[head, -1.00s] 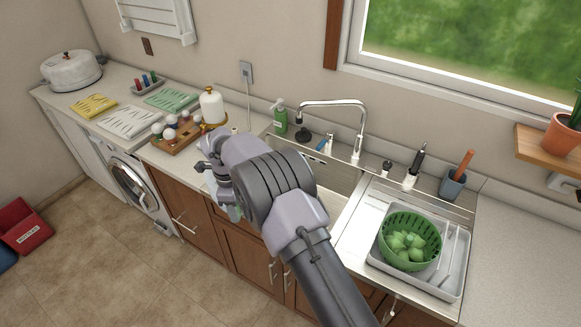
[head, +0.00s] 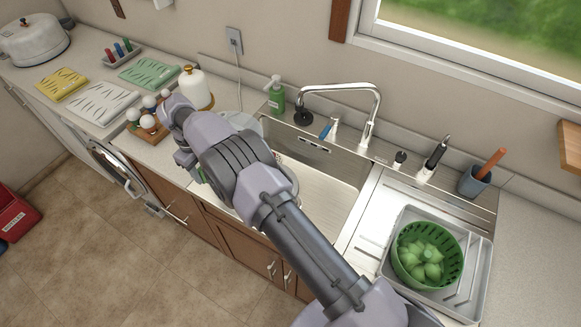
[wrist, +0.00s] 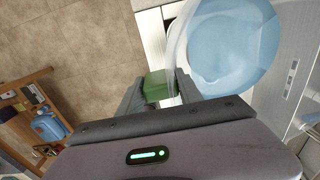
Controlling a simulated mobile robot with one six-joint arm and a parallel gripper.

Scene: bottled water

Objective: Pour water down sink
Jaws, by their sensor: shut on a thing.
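In the wrist view my gripper (wrist: 161,90) is shut on the green handle (wrist: 160,86) of a clear container (wrist: 195,20). Light-blue water (wrist: 235,45) shows inside it. In the head view my arm hides the gripper and most of the container; a clear rounded part (head: 240,121) shows just beyond my wrist, near the sink's left end. The steel sink (head: 325,197) lies to the right of my wrist, with a curved faucet (head: 372,105) at its back. I cannot tell how far the container is tilted.
A green soap bottle (head: 276,97) stands behind the sink. A white canister (head: 195,88) and a wooden tray with white-topped items (head: 148,122) are left of it. Right of the sink, a green colander (head: 428,255) sits in a rack (head: 472,265). The far-right counter is clear.

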